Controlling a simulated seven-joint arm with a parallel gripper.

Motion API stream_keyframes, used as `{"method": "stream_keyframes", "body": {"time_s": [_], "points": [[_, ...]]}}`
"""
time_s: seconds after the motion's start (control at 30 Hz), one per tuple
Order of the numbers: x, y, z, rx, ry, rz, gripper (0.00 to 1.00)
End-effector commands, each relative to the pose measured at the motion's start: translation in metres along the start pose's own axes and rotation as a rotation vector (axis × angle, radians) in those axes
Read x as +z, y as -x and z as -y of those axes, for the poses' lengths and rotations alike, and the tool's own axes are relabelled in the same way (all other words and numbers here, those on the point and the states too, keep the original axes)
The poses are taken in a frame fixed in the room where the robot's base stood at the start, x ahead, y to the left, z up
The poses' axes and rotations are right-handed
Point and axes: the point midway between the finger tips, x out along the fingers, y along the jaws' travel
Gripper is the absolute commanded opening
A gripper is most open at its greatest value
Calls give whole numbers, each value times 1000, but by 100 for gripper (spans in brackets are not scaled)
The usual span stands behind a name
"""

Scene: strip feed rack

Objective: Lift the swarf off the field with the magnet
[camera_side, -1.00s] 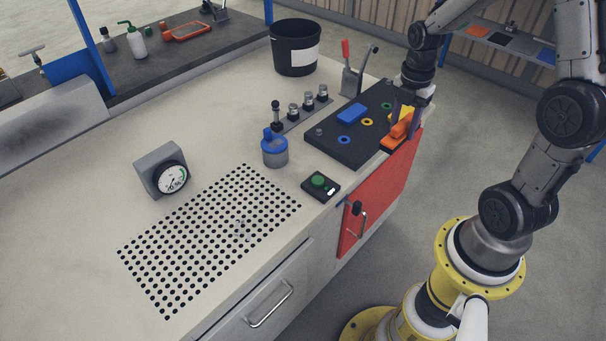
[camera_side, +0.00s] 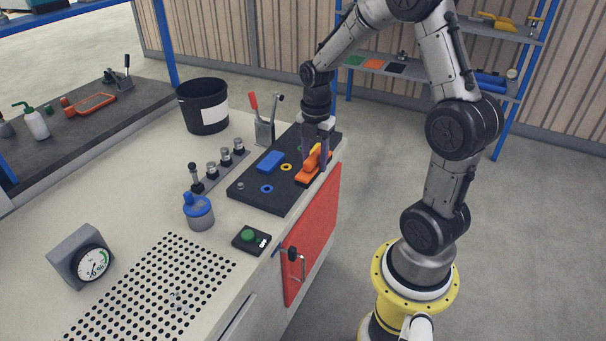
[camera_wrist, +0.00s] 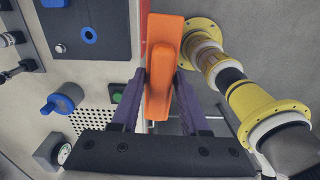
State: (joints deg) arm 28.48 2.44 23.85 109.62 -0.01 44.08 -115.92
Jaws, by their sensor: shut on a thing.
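My gripper (camera_side: 316,157) is at the right end of the black board (camera_side: 262,198), its dark purple fingers shut on an orange tool (camera_side: 310,170). In the wrist view my gripper (camera_wrist: 159,82) has a finger on each side of the orange tool (camera_wrist: 160,70), which looks long and blocky. I cannot tell for sure that it is the magnet, nor whether it is clear of the board. The field of black dots (camera_side: 150,290) lies at the lower left on the bench. Faint small bits that look like swarf (camera_side: 180,298) lie on it.
A blue block (camera_side: 270,161) and coloured rings are on the board. A blue-lidded jar (camera_side: 198,212), a green button box (camera_side: 251,240) and a dial gauge (camera_side: 82,257) stand around the field. A toggle clamp (camera_side: 263,127) and black bin (camera_side: 204,106) are behind.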

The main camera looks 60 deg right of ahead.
Motion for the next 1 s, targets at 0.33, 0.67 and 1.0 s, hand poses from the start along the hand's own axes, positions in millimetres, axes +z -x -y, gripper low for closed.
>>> {"method": "stream_keyframes", "body": {"time_s": [0.33, 0.67, 1.0], "points": [[-63, 0, -104, 1, 169, 0, 0], [-194, -22, -167, 0, 427, 0, 0], [-335, -57, -167, 1, 695, 0, 0]]}}
